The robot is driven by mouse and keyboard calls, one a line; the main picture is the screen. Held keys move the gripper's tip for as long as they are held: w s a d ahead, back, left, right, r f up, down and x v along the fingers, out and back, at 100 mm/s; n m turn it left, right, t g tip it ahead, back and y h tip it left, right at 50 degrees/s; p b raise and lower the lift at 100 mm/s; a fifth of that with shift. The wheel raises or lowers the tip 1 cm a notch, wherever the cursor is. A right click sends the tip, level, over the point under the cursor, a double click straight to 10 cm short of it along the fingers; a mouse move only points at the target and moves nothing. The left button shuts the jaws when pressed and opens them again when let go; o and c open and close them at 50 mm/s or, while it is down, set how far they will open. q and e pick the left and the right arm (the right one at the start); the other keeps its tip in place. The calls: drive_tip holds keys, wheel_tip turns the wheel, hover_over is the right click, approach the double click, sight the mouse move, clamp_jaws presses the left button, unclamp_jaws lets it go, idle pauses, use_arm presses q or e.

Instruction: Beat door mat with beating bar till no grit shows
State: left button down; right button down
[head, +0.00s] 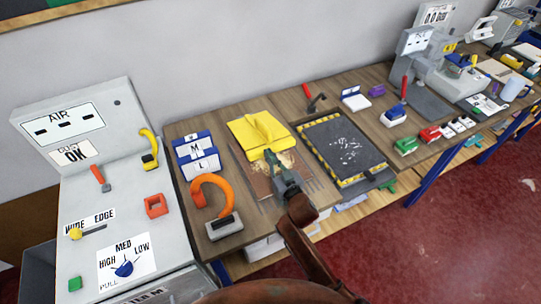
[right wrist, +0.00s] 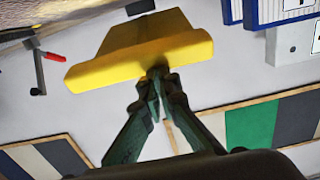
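The door mat (head: 350,160) lies flat as a dark grey sheet inside a yellow-and-black striped border. White grit shows scattered around its middle. My right gripper (head: 272,156) is left of the mat, over a brown board with pale tan material (head: 288,160). In the right wrist view my right gripper (right wrist: 157,80) has its fingertips close together at the edge of a yellow piece (right wrist: 145,50). I cannot tell whether they hold it. The yellow piece (head: 257,131) also shows in the head view. I cannot identify the beating bar for sure. My left gripper is out of view.
An orange curved handle on a grey block (head: 224,227) stands front left, near blue-and-white boxes (head: 197,153). A grey AIR panel (head: 62,125) is at the left. A red-handled tool (head: 311,98) lies behind the mat. Small red and green blocks (head: 406,145) sit to its right.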

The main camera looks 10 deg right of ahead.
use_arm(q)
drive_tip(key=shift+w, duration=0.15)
use_arm(e)
drive_tip(key=shift+a, duration=0.3)
